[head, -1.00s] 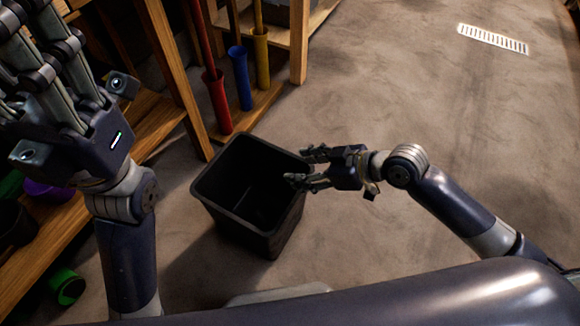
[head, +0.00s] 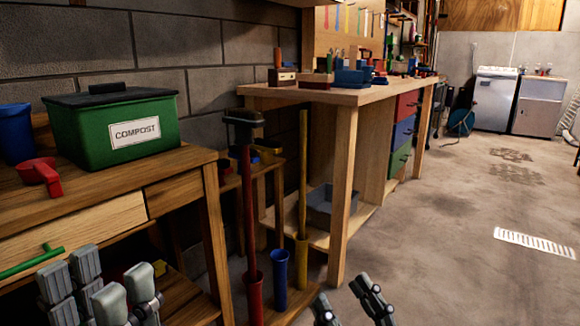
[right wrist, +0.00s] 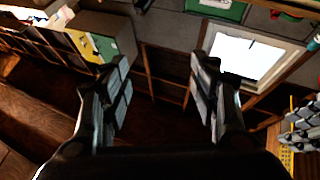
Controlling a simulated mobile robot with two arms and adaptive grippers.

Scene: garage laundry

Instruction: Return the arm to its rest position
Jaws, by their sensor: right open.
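My right gripper (head: 350,306) shows only by its fingertips at the bottom middle of the head view. The right wrist view shows the same gripper (right wrist: 160,95) open, its two sets of fingers wide apart with nothing between them. My left gripper (head: 100,290) shows at the lower left of the head view, fingers pointing up, in front of the wooden workbench (head: 110,190). Its palm is cut off, and I cannot tell whether it is open. The arms behind both grippers are out of the head view.
A green compost box (head: 90,125), a red scoop (head: 40,174) and a blue cup (head: 15,132) stand on the workbench. A taller bench (head: 345,95) with coloured drawers lies beyond. Red, blue and yellow tubes (head: 280,270) stand between them.

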